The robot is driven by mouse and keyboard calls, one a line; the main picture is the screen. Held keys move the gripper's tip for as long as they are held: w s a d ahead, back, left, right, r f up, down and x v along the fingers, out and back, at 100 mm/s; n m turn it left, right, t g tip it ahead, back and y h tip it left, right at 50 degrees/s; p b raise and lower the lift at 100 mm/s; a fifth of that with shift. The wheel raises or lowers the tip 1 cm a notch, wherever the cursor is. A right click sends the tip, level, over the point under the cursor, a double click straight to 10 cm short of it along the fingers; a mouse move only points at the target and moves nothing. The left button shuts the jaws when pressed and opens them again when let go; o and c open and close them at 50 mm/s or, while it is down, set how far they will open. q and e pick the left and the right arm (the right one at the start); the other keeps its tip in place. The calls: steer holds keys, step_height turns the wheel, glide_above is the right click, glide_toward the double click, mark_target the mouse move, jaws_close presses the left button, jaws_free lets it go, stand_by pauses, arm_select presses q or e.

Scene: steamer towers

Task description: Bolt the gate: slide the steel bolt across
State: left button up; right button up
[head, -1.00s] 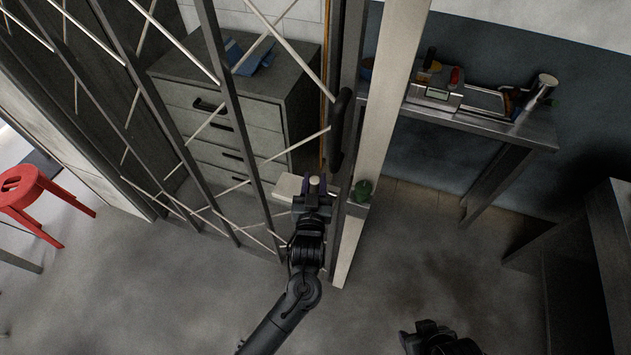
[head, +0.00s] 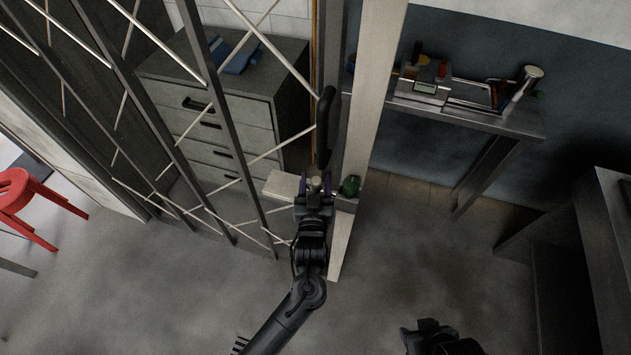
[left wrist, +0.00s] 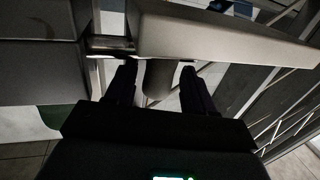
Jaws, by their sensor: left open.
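The steel lattice gate (head: 225,130) stands at the left, beside a pale post (head: 372,100). A pale block-shaped bolt housing (head: 283,186) sits at the gate's edge. The bolt's short grey knob (head: 316,184) stands between the fingers of my left gripper (head: 315,190). In the left wrist view, the fingers (left wrist: 158,88) are apart on either side of the cylindrical knob (left wrist: 158,76). There a short metal piece (left wrist: 110,43) shows in the gap between the housing (left wrist: 215,36) and the post-side part; its full reach is hidden. My right gripper (head: 425,335) is low in the head view, its jaws unclear.
A green rounded object (head: 350,186) is on the post, just right of my left gripper. A black gate handle (head: 325,125) is above. Drawers (head: 215,115) stand behind the gate, a bench (head: 480,118) at the right, a red stool (head: 25,200) at the left. The middle floor is clear.

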arm_select(q)
steer(key=s, duration=1)
steer(key=shift+s, duration=0.4)
